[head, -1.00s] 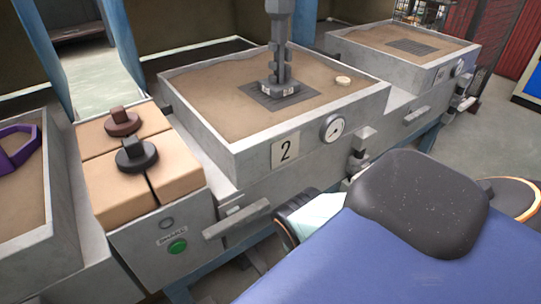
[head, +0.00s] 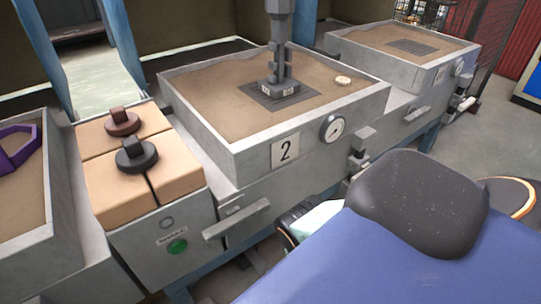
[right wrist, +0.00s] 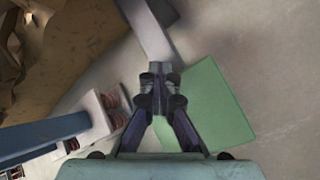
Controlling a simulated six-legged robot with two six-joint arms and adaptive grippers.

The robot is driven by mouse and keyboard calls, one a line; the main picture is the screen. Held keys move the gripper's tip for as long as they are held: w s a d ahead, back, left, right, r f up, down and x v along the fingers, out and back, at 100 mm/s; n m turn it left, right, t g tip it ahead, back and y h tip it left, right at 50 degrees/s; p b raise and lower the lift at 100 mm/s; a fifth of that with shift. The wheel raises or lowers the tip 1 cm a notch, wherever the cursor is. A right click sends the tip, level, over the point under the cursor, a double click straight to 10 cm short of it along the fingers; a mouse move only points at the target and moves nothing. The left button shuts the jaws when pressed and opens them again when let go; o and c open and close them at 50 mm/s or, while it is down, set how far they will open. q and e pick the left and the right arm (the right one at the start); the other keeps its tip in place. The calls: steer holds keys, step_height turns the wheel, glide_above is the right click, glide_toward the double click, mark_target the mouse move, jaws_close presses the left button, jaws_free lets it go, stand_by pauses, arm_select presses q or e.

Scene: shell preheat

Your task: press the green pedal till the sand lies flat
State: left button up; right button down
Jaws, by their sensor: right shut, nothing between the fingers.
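Box 2 (head: 262,147) stands mid-picture in the head view, filled with brown sand (head: 213,80). The sand looks slightly uneven near its edges. A grey metal post (head: 278,50) stands on a dark grate in the sand, and a small pale disc (head: 343,81) lies to its right. A flat green plate, which looks like the pedal (right wrist: 218,105), shows in the right wrist view. My right gripper (right wrist: 161,73) is shut and empty, its fingers overlapping the plate's left side in the picture. I cannot tell whether they touch it. My left gripper is not in view.
Another sand box (head: 415,68) is at the back right. A blue beam (right wrist: 45,133) crosses the lower left of the wrist view. Bare floor (right wrist: 270,50) lies right.

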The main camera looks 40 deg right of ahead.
steer(key=shift+s+f, duration=0.2)
steer(key=shift+f, duration=1.4)
stand_by(1.2)
steer(key=shift+s+a+f, duration=0.1)
steer(key=shift+s+f, duration=0.1)
steer(key=shift+f, duration=0.25)
stand_by(0.7)
steer(key=shift+w+r+p, duration=0.15)
steer(key=shift+r+p, duration=0.75)
steer(key=shift+r, duration=0.05)
steer(key=shift+w+r+p, duration=0.15)
steer(key=shift+r+p, duration=0.7)
steer(key=shift+r, duration=0.05)
steer(key=shift+r+p, duration=1)
steer(key=shift+r, duration=0.15)
step_height(320, 180, up, 5)
steer(key=p, duration=0.4)
steer(key=shift+w+p, duration=0.15)
steer(key=shift+p, duration=0.2)
